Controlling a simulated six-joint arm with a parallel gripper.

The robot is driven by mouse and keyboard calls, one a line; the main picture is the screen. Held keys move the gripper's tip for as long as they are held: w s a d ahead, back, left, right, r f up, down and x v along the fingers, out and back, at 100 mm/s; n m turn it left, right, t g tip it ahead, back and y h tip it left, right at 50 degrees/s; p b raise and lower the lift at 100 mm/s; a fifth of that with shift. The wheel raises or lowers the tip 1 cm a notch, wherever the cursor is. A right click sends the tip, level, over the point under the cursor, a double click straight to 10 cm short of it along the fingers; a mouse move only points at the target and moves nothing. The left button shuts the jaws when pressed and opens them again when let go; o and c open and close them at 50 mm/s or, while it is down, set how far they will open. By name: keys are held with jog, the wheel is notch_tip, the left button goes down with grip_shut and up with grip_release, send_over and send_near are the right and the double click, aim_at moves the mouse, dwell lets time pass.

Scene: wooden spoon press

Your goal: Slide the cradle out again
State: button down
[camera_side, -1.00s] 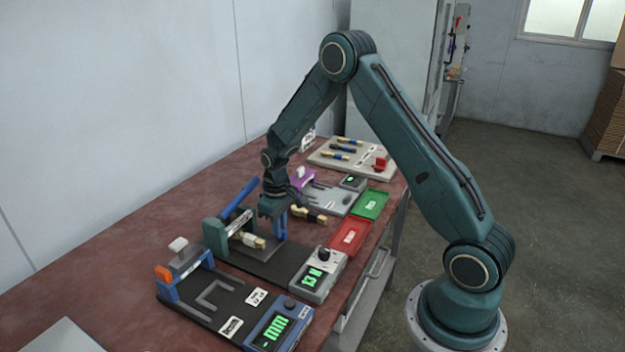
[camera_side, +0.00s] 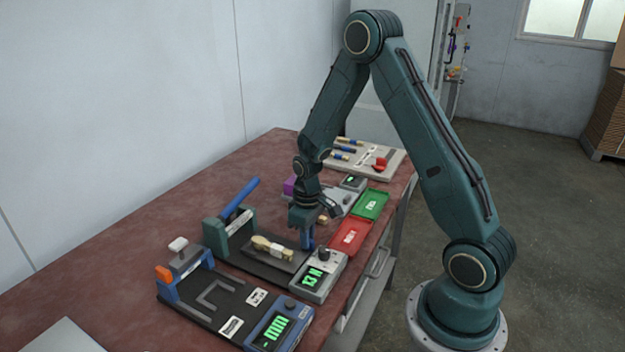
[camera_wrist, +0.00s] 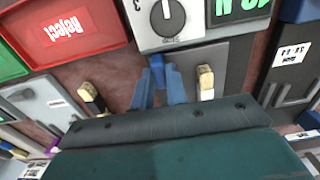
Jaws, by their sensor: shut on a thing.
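The press has a green frame (camera_side: 212,237) and a raised blue lever (camera_side: 240,198). Its grey cradle (camera_side: 285,262) lies on the dark base, drawn out to the right of the frame. A light wooden spoon (camera_side: 268,246) lies on the cradle; its end also shows in the wrist view (camera_wrist: 205,78). My gripper (camera_side: 308,238) points down at the cradle's right end and is shut on the blue handle. The handle also shows between the fingertips in the wrist view (camera_wrist: 157,62). Much of the cradle is hidden under my gripper in the wrist view.
The press's display box with a dial (camera_side: 318,277) stands just right of the handle. A red Reject tray (camera_side: 350,237) and a green tray (camera_side: 370,205) lie beyond it. A gauge with a blue display box (camera_side: 278,327) stands in front. Another spoon end (camera_wrist: 92,95) shows nearby.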

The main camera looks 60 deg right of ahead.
jog(key=c, duration=1.4)
grip_release()
jog(key=shift+s, duration=0.2)
jog(key=shift+r, duration=0.15)
notch_tip(320, 180, up, 14)
jog(key=shift+f, duration=0.2)
jog(key=shift+r, duration=0.1)
